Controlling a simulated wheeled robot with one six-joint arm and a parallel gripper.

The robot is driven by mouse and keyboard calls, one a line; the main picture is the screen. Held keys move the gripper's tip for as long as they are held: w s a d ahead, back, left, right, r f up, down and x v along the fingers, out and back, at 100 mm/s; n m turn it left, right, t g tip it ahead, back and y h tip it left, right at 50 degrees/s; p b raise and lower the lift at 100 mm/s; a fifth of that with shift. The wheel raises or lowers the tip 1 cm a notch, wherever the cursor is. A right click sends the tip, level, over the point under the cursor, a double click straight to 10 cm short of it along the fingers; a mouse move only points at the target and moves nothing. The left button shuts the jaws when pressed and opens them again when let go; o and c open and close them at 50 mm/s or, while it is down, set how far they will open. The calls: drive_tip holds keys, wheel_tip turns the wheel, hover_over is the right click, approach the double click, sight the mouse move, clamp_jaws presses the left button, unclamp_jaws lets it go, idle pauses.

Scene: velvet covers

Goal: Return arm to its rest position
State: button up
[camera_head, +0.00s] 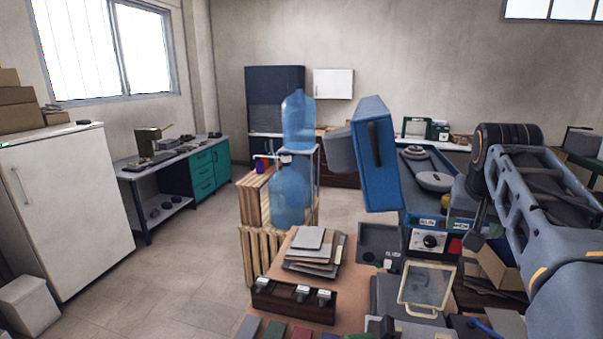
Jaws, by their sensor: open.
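My arm (545,205) comes in from the right edge, bent at a dark rounded joint (505,148). It is raised above the right side of the workbench. I cannot make out the fingers of my gripper, and nothing held by it shows. The bench below (348,283) carries a stack of thin grey and brown covers or sheets (312,250). A row of coloured flat pieces (272,330) lies at the bottom edge, partly cut off.
A blue machine with a dial (430,242) stands near my arm, and a tall blue housing (374,155) rises left of it. A dark box (293,302) and a framed panel (425,285) sit on the bench. Open floor (180,270) lies left, before a white fridge (70,205).

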drive_tip(key=s+a+f+n+y, duration=0.1)
drive_tip(key=s+a+f, duration=0.3)
drive_tip(key=f, duration=0.3)
drive_tip(key=s+a+f+n+b, duration=0.1)
drive_tip(key=s+a+f+n, duration=0.1)
drive_tip(key=a+f, duration=0.4)
drive_tip(key=s+a+f+n+y+b, duration=0.1)
drive_tip(key=s+a+f, duration=0.4)
drive_tip(key=f, duration=0.5)
drive_tip(key=shift+s+a+n+y, duration=0.25)
drive_tip(key=shift+s+n+y, duration=0.1)
drive_tip(key=shift+n, duration=0.35)
drive_tip(key=shift+c, duration=0.4)
